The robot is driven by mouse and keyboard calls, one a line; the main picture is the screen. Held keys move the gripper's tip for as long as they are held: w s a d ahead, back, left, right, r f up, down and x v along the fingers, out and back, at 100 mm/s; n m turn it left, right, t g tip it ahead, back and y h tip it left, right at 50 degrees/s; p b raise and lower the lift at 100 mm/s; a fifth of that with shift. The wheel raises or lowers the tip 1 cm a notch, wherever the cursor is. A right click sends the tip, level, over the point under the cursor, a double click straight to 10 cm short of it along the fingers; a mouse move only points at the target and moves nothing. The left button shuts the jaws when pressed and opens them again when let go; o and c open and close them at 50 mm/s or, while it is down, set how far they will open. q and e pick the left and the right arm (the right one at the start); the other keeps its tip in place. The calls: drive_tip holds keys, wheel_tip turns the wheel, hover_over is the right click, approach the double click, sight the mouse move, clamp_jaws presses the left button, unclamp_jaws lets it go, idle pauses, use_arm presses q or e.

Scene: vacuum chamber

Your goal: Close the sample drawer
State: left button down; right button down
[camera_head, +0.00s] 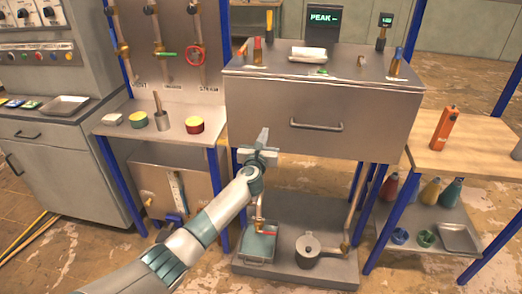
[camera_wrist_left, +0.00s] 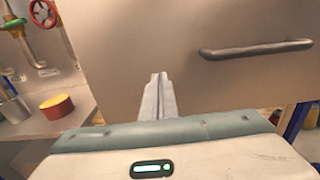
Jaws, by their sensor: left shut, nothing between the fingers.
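The sample drawer appears as a wide grey metal front (camera_head: 375,117) with a bar handle (camera_head: 316,126), under the top of the central bench. I cannot tell whether it stands out from the bench. My left gripper (camera_head: 264,136) is in front of the lower left part of this front, left of and a little below the handle. Its fingers are together and hold nothing. In the left wrist view, the shut fingers (camera_wrist_left: 158,95) point at the plain drawer front (camera_wrist_left: 125,60), with the handle (camera_wrist_left: 257,49) to their right. Contact with the front cannot be made out. My right gripper is out of view.
The bench top (camera_head: 340,77) carries bottles, a white roll and small tools. A lower shelf (camera_head: 285,270) holds a green tray and a metal pot. A side table (camera_head: 475,140) stands right, a valve panel (camera_head: 170,50) left. Blue posts flank the bench.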

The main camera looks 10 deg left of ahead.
use_arm(q)
drive_tip(key=s, duration=0.8)
drive_tip(key=shift+s+f, duration=0.15)
drive_tip(key=shift+f, duration=0.05)
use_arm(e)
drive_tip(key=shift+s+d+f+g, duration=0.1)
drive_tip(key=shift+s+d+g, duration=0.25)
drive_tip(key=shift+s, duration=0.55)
use_arm(q)
drive_tip(key=shift+a, duration=0.1)
